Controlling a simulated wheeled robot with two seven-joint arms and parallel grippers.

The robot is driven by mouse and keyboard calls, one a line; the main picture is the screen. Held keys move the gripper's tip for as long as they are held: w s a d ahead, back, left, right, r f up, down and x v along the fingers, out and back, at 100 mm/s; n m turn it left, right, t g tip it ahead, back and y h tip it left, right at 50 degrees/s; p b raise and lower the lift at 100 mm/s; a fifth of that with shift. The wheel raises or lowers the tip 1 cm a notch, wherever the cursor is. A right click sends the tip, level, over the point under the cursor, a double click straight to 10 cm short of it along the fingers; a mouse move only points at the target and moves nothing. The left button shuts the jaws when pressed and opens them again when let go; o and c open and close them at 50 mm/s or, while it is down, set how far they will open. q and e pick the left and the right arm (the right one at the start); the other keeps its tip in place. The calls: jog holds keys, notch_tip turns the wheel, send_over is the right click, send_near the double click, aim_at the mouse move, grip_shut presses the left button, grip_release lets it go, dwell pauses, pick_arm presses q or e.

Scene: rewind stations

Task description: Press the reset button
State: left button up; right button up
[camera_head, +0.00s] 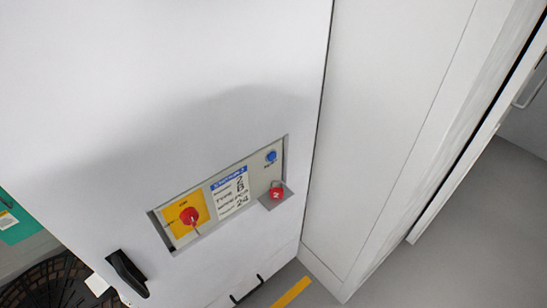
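A blue round button (271,157) sits at the upper right of a recessed panel (257,176) in a white cabinet front. A small label under it is too small to read surely. I cannot tell for certain that it is the reset button. A red rotary knob (189,216) on a yellow plate (173,214) is at the panel's left. A red padlock-like piece (277,194) is at its lower right, below the blue button. Neither of my grippers shows in the head view.
A printed label (230,193) is in the panel's middle. A black handle (127,273) is on the cabinet (150,90) at lower left. A white wall or cabinet (385,110) stands to the right. Grey floor (470,225) is clear at right, with a yellow stripe (291,293) at the bottom.

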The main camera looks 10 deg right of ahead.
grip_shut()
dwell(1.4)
